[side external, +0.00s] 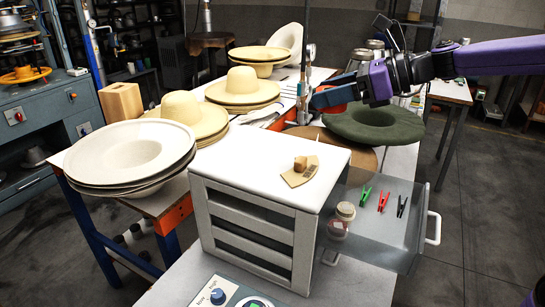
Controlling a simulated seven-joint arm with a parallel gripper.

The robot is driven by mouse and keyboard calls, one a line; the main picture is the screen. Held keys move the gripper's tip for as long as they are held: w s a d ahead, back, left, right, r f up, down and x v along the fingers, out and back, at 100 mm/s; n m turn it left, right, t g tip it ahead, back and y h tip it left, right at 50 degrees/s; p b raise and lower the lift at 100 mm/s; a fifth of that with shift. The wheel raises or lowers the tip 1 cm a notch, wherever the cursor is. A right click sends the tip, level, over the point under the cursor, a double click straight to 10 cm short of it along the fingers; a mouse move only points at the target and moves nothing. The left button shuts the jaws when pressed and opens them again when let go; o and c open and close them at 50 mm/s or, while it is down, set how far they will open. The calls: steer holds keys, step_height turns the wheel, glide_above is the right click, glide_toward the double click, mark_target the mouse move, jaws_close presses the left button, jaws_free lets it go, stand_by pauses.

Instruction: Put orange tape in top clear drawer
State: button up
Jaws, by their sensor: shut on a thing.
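An orange piece (330,97), which looks like the orange tape, sits between the blue fingers of my gripper (328,93). My gripper is shut on it and holds it in the air, above and behind the white cabinet and left of the dark green hat. The top clear drawer (408,245) is pulled out to the right of the white cabinet (262,176). In it are a green clothespin (365,194), a red clothespin (384,201), a black clothespin (402,206) and a small tan-topped jar or spool (345,211). Part of the orange piece is hidden by the fingers.
A wooden block and a tan scrap (299,174) lie on the cabinet top. A dark green hat (373,124) lies behind the drawer, below my arm. Pale hats (130,152) are stacked at left. A control box (228,294) stands in front. Space above the drawer is clear.

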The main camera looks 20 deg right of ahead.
steer(key=shift+f, duration=0.9)
steer(key=shift+w+f, duration=0.15)
steer(key=shift+f, duration=0.05)
steer(key=w+a+f, duration=0.4)
steer(key=w+f, duration=0.1)
steer(key=w, duration=0.3)
glide_above(277, 151)
steer(key=f, duration=0.3)
steer(key=shift+s+d+f, duration=0.25)
steer(key=shift+s+f, duration=0.15)
steer(key=shift+w+a+f, duration=0.1)
steer(key=shift+w+f, duration=0.15)
steer(key=shift+f, duration=0.1)
steer(key=shift+w+a+f, duration=0.1)
steer(key=shift+w+f, duration=0.1)
steer(key=shift+f, duration=1.5)
steer(key=shift+f, duration=0.2)
steer(key=o, duration=1)
